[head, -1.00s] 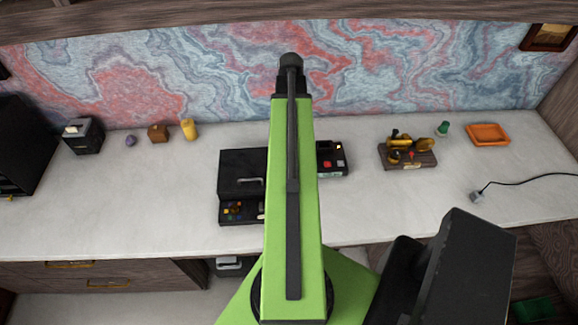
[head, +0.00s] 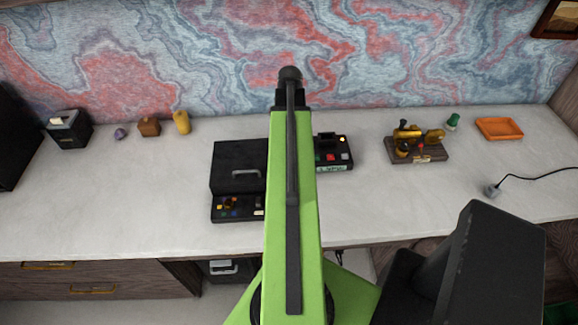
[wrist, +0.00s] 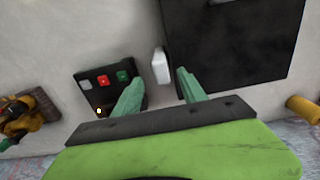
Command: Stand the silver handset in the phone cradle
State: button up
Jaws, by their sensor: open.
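A small silver-white block, which looks like the silver handset (wrist: 161,67), lies in the wrist view on the pale desk between a black box and a black button unit. My gripper (wrist: 161,76) is open, its two green fingers on either side of the handset; the height gap cannot be told. The black button unit (wrist: 103,82) has white, red and green buttons and may be the phone cradle; it also shows right of my arm in the head view (head: 348,160). My arm hides the handset and gripper in the head view.
The black box (head: 237,162) with a handle stands left of my arm. A wood-based brass instrument (head: 417,155), an orange tray (head: 499,129) and a cable plug (head: 492,191) are to the right. Small objects, including a yellow one (head: 182,122), stand back left. The front left desk (head: 110,215) is clear.

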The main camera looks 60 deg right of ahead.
notch_tip(320, 180, down, 5)
jog(key=b, duration=0.5)
jog(key=shift+w+f, duration=0.1)
jog(key=shift+f, duration=0.1)
jog(key=shift+r, duration=0.2)
grip_shut()
dwell(0.7)
